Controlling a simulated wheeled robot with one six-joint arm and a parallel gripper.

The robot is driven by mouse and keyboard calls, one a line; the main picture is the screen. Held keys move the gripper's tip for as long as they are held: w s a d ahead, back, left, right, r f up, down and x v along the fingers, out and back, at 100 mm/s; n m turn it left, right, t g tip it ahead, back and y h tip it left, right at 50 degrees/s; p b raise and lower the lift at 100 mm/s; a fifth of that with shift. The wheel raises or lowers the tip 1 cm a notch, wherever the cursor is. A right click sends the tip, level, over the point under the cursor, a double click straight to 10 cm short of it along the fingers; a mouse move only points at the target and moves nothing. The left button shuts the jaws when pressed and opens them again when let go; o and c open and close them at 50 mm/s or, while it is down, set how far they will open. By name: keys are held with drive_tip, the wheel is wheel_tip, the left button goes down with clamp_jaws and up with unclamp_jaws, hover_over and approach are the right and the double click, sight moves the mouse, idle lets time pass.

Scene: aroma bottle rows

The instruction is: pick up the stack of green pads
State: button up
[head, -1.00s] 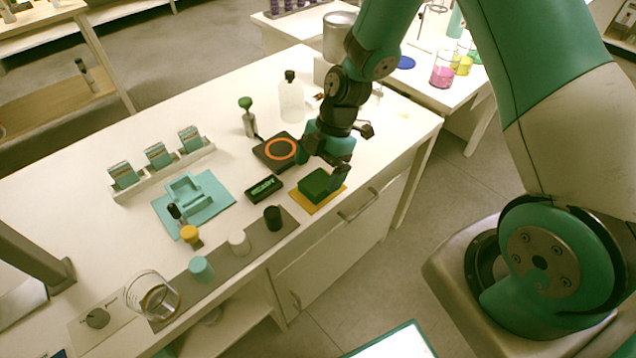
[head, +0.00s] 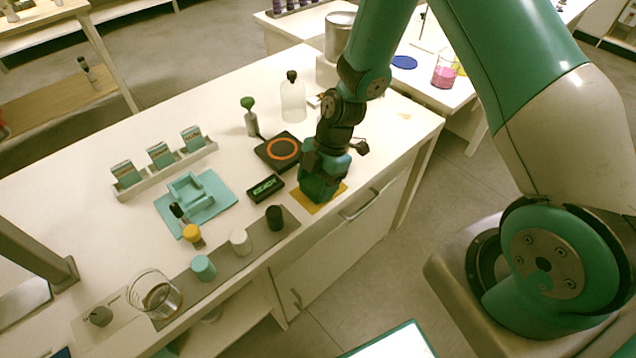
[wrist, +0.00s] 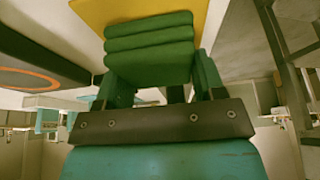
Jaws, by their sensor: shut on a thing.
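The stack of green pads (wrist: 150,50) shows in the wrist view between the two fingers of my gripper (wrist: 160,88). It is several soft green layers over a yellow mat (wrist: 215,18). In the head view my gripper (head: 318,192) is down at the yellow mat (head: 334,198) near the table's front edge, shut on the stack. The gripper hides most of the stack there. I cannot tell whether the stack still touches the mat.
A black hotplate with an orange ring (head: 279,151) and a small display box (head: 265,188) stand left of the gripper. A black jar (head: 274,218) stands in front. A clear bottle (head: 293,100) is behind. The table's front edge is close.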

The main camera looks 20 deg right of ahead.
sight(316, 184)
drive_tip(key=shift+r, duration=0.1)
wheel_tip(316, 184, up, 20)
idle(0.4)
drive_tip(key=o, duration=0.4)
drive_tip(key=shift+c, duration=1.3)
drive_tip(key=shift+s, duration=0.1)
